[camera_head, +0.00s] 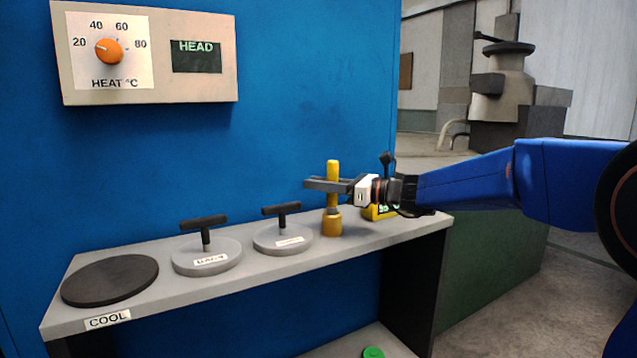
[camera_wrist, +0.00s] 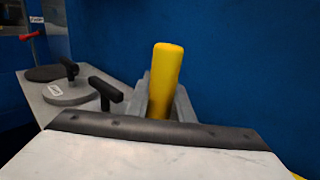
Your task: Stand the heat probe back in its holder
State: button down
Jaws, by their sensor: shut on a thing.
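The heat probe (camera_head: 333,171) is a yellow rod, upright, with its rounded top above my gripper. My gripper (camera_head: 328,185) is shut on it, its grey fingers on either side. In the wrist view the probe (camera_wrist: 165,82) stands between the grey fingers (camera_wrist: 162,103), leaning slightly right in the picture. Directly below is a short yellow holder (camera_head: 331,224) on the shelf. A dark band shows where the probe meets the holder; I cannot tell how far the probe's end is inside. The holder is hidden in the wrist view.
Two grey dies with black T-handles (camera_head: 207,254) (camera_head: 283,239) stand left of the holder on the grey shelf (camera_head: 250,277). A dark round pad (camera_head: 110,281) marked COOL lies bare. A yellow unit with a green display (camera_head: 381,212) is partly hidden behind my wrist. A blue panel stands behind.

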jog(key=shift+f, duration=0.4)
jog(key=c, duration=1.5)
grip_release()
jog(key=shift+d, duration=0.1)
jog(key=v, duration=1.7)
jog(key=shift+d+f, duration=0.1)
jog(key=shift+f, duration=0.05)
